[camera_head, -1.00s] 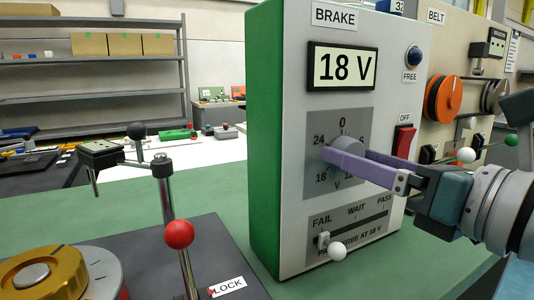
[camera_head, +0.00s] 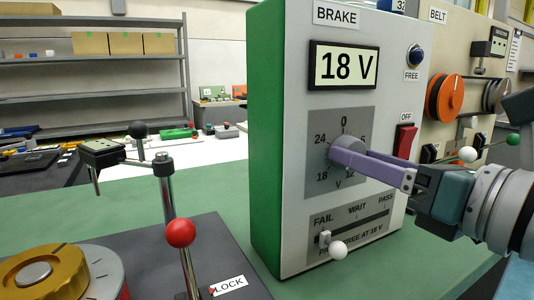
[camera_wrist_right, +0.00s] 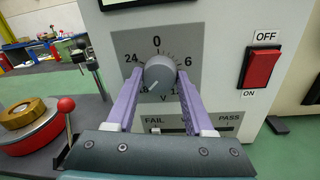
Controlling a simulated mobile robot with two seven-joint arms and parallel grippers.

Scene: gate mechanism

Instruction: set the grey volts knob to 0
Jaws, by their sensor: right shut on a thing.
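The grey volts knob (camera_head: 347,147) sits on a grey dial plate on the front of the BRAKE box, with marks including 0 at the top, 6, 18 and 24. In the right wrist view the knob (camera_wrist_right: 159,70) has a white line pointing to the lower left, toward the 18 side. The display (camera_head: 343,66) reads 18 V. My right gripper (camera_head: 341,155) has its purple fingers on either side of the knob and is shut on it; the fingers hide part of the dial. My left gripper is not in view.
The red OFF/ON switch (camera_head: 405,141) is right of the dial. A red-ball lever (camera_head: 181,233) and gold dial (camera_head: 37,272) stand at left. The BELT panel (camera_head: 455,60) is behind my right arm.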

